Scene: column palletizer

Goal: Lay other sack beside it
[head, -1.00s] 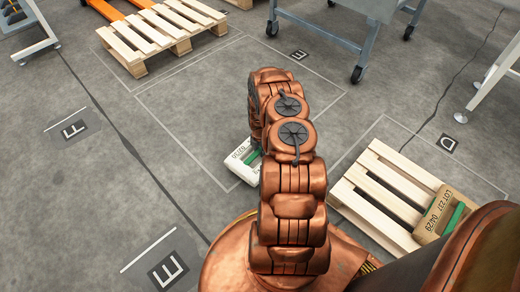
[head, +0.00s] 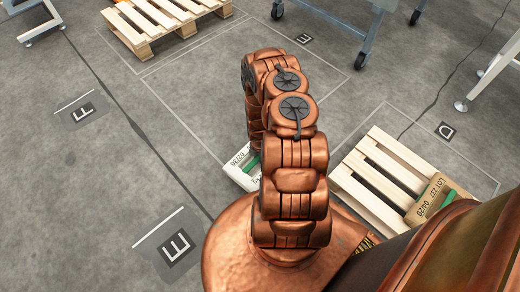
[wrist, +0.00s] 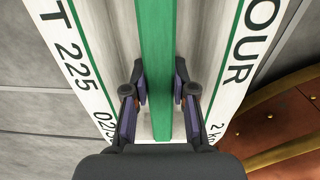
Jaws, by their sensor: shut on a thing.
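A white sack with a green band (head: 243,173) shows in the head view, partly hidden behind my arm. In the wrist view the sack (wrist: 110,40) fills the middle, with black print along its pale edges and a raised green strip. My gripper (wrist: 159,80) is shut on this green strip, one finger on each side. In the head view the gripper is hidden behind the arm. A brown sack with a green band (head: 432,197) lies on the right end of a wooden pallet (head: 365,187). The pallet's left part is bare. Whether the white sack touches the floor is unclear.
Another wooden pallet (head: 150,38) stands at the upper left. A wheeled grey cart (head: 330,28) is at the top, and white equipment legs (head: 490,72) stand at the right. Floor markers F (head: 84,112), E (head: 176,247) and D (head: 446,131) show.

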